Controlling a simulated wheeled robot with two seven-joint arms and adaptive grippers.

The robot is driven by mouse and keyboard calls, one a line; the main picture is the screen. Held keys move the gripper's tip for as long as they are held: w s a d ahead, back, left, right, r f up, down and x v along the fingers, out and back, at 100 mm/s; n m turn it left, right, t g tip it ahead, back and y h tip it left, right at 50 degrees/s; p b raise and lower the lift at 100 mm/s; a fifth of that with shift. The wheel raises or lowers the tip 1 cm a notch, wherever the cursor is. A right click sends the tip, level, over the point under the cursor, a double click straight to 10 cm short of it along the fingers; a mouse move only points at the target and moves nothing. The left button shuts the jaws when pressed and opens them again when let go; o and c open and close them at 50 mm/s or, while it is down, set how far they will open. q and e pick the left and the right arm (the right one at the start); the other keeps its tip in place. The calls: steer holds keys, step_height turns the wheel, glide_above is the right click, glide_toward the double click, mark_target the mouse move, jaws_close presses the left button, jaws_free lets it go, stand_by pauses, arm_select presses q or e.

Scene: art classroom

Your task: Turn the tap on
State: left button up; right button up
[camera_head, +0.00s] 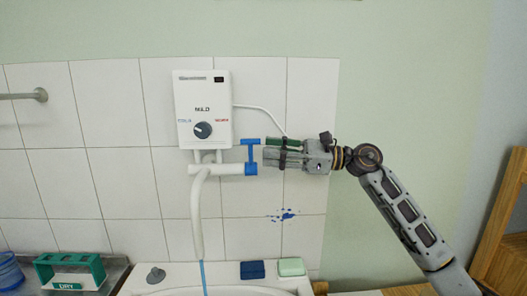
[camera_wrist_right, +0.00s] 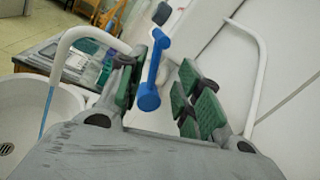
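A blue tap handle (camera_head: 250,157) sits at the right end of the white pipe under a white wall heater (camera_head: 203,105). A white spout (camera_head: 196,215) hangs from that pipe, and a thin blue line like a water stream (camera_head: 203,277) runs down from its end. My right gripper (camera_head: 266,154) is just right of the handle. In the right wrist view, the fingers of my right gripper (camera_wrist_right: 162,92) are spread, with the blue handle (camera_wrist_right: 152,72) between them, closer to the left finger. Contact cannot be told. My left gripper is out of view.
Below are a white basin (camera_head: 175,279), a dark blue block (camera_head: 252,270) and a pale green soap (camera_head: 291,267) on its rim. A green rack (camera_head: 70,270) stands left. A wall bar (camera_head: 25,96) is at far left. Wooden furniture (camera_head: 500,225) is at right.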

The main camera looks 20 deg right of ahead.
steer(key=v, duration=0.6)
steer(key=shift+w, duration=0.1)
stand_by(0.3)
